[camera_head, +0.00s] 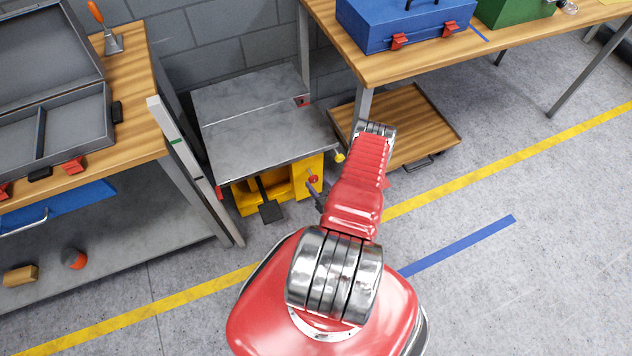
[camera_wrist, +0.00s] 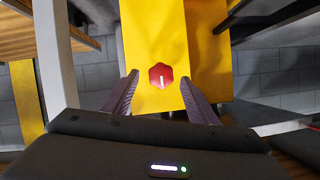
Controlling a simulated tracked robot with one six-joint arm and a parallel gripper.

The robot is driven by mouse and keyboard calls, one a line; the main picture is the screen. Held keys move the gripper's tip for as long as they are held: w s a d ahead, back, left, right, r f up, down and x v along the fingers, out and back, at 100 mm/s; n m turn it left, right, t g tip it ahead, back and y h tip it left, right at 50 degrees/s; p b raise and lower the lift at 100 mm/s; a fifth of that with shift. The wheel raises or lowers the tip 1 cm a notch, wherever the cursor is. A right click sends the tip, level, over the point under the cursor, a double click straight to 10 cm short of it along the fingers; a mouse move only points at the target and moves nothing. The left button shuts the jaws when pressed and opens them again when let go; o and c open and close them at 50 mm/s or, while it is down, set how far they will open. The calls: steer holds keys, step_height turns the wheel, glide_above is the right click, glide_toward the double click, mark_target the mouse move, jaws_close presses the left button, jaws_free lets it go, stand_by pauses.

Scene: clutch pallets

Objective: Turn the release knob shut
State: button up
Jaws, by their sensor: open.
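The release knob (camera_wrist: 161,76) is red with several lobes and a short white mark that stands near upright in the wrist view. It sits on the yellow body (camera_wrist: 158,30) of the grey-topped lift table (camera_head: 260,115). A small red knob (camera_head: 313,179) also shows at the yellow base's right side in the head view. My gripper (camera_wrist: 159,77) is open, with one dark finger on each side of the knob in the wrist view. I cannot tell whether the fingers reach around it; no contact shows. In the head view my arm partly hides the gripper.
A workbench with an open grey toolbox (camera_head: 60,130) stands at the left. Another bench with a blue toolbox (camera_head: 405,22) is at the back right. A wooden platform (camera_head: 420,125) lies beside the lift table, and a black pedal (camera_head: 271,212) is in front. Floor at right is clear.

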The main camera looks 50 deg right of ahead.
steer(key=v, duration=1)
steer(key=shift+s, duration=0.15)
stand_by(0.5)
